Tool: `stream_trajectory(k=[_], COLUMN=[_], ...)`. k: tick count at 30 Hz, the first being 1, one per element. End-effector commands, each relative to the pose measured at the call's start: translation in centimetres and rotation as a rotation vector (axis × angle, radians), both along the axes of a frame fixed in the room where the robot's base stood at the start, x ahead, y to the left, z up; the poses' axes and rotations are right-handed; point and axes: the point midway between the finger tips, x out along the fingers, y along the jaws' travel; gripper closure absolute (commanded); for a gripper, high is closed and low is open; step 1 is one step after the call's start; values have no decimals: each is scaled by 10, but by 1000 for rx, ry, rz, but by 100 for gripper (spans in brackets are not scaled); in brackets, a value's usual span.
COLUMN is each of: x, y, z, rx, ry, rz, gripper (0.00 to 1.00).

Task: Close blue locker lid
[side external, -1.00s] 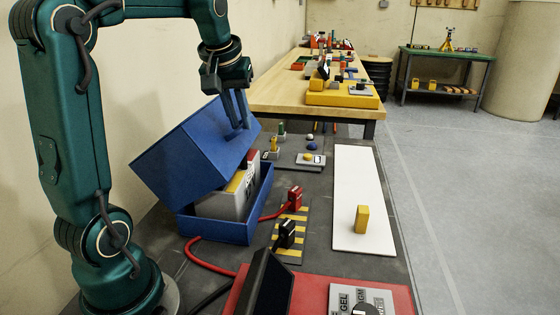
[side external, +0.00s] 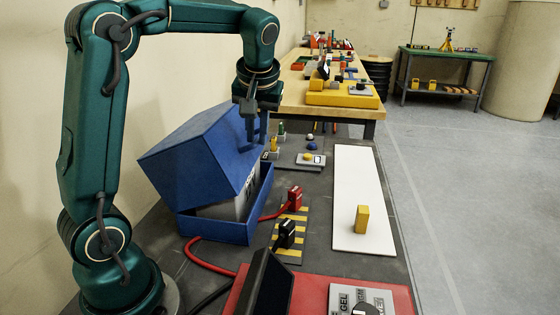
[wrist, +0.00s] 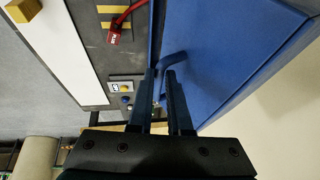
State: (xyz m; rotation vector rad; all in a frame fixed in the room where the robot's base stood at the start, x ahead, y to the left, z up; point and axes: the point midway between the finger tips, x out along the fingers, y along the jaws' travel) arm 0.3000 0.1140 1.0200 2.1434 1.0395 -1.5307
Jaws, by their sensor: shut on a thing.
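The blue locker lid (side external: 190,155) is partly lowered over the blue locker base (side external: 222,232), tilted, with a gap along its front. The grey side of a box (side external: 222,208) shows in that gap; its top is hidden by the lid. My gripper (side external: 252,138) is at the lid's far front edge, pointing down. In the wrist view my gripper's fingers (wrist: 162,74) are shut on the blue lid handle (wrist: 172,59), and the lid (wrist: 225,50) fills the right side.
A red plug (side external: 295,196) and a black plug (side external: 286,234) with cables stand on a striped plate right of the locker. A white board (side external: 358,205) bears a yellow block (side external: 362,219). A wooden bench (side external: 283,96) stands behind. The wall is close on the left.

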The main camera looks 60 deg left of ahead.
Motion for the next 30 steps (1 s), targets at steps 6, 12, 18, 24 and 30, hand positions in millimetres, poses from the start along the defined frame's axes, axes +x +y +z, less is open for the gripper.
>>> stream_trajectory(k=[6, 12, 18, 24, 30], x=[17, 27, 32, 34, 34], y=[-20, -29, -34, -37, -36], z=[-29, -54, -72, -78, -78], rx=[101, 189, 211, 209, 210], ry=[110, 199, 220, 214, 215], rz=[-8, -5, 0, 0, -1], gripper=[100, 100, 100, 100, 54])
